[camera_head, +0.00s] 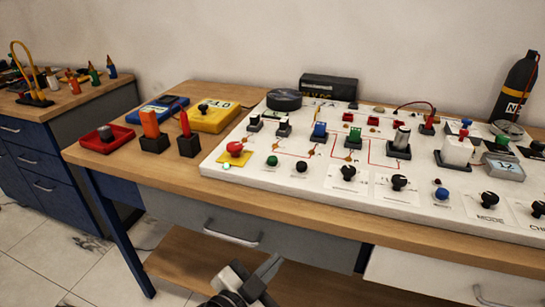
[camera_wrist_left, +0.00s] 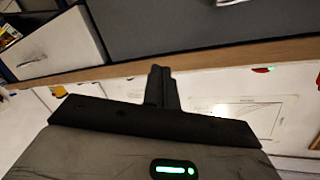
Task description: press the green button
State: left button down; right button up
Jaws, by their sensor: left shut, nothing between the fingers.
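The green button (camera_head: 272,160) is a small round dark-green knob near the front edge of the white panel (camera_head: 320,190). It sits between a red mushroom button on a yellow plate and a black button. My left gripper (camera_head: 272,266) is low at the bottom of the head view, in front of the bench and below its top, apart from the panel. Its fingers also show in the left wrist view (camera_wrist_left: 161,76), closed together with nothing between them. I cannot make out the green button for sure in the left wrist view. My right gripper is not in view.
The red mushroom button (camera_head: 235,148) and the black button (camera_head: 301,166) flank the green one. Several knobs, switches and wires cover the panel. The wooden bench edge (camera_head: 180,175) and a grey drawer with a handle (camera_head: 232,235) lie between my gripper and the panel.

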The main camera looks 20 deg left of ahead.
pick_arm(q)
jog(key=w+d+r+m+g+h, duration=0.55)
jog(key=r+m, duration=0.25)
jog(key=m, duration=0.9)
jog(key=w+d+r+m+g+h, duration=0.5)
jog(key=r+m, duration=0.3)
jog(key=m, duration=0.8)
jog(key=w+a+r+m+t+y, duration=0.1)
jog(key=w+a+r+m+y, duration=0.2)
jog(key=a, duration=0.6)
jog(key=w+a+r+m+t+y, duration=0.2)
jog(key=w+a+m+y, duration=0.3)
jog(key=w+a+y, duration=0.3)
jog(key=shift+a+r+y+p, duration=0.4)
jog(key=shift+a+y+p, duration=0.05)
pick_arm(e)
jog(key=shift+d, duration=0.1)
pick_arm(q)
jog(key=shift+w, duration=0.1)
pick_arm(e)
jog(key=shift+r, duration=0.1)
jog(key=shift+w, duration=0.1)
